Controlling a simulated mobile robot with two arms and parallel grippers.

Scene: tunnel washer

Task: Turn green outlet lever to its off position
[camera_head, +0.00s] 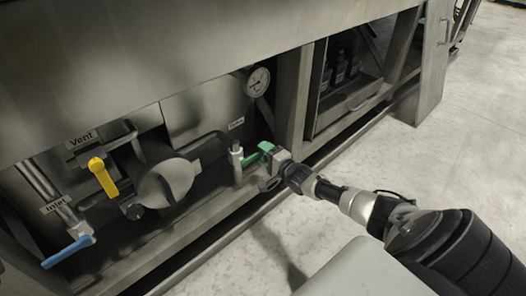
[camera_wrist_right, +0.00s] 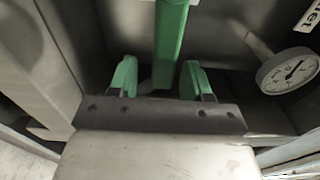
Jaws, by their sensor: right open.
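The green outlet lever (camera_head: 251,158) sits on a valve at the lower right of the pipework in the head view, sticking out to the right. In the right wrist view the green lever (camera_wrist_right: 171,40) comes down from the top edge, its lower end between my fingers. My right gripper (camera_head: 267,166) is at the lever's outer end. In the wrist view my right gripper (camera_wrist_right: 160,80) is open, with one green-tipped finger on each side of the lever. The lever looks nearer the right finger; I cannot tell whether they touch. My left gripper is not in view.
A yellow vent lever (camera_head: 103,177) and a blue inlet lever (camera_head: 68,251) are to the left. A round cap (camera_head: 166,183) stands between them and the outlet valve. A gauge (camera_head: 258,81) hangs above. A frame post (camera_head: 293,100) rises close to my gripper. The floor in front is clear.

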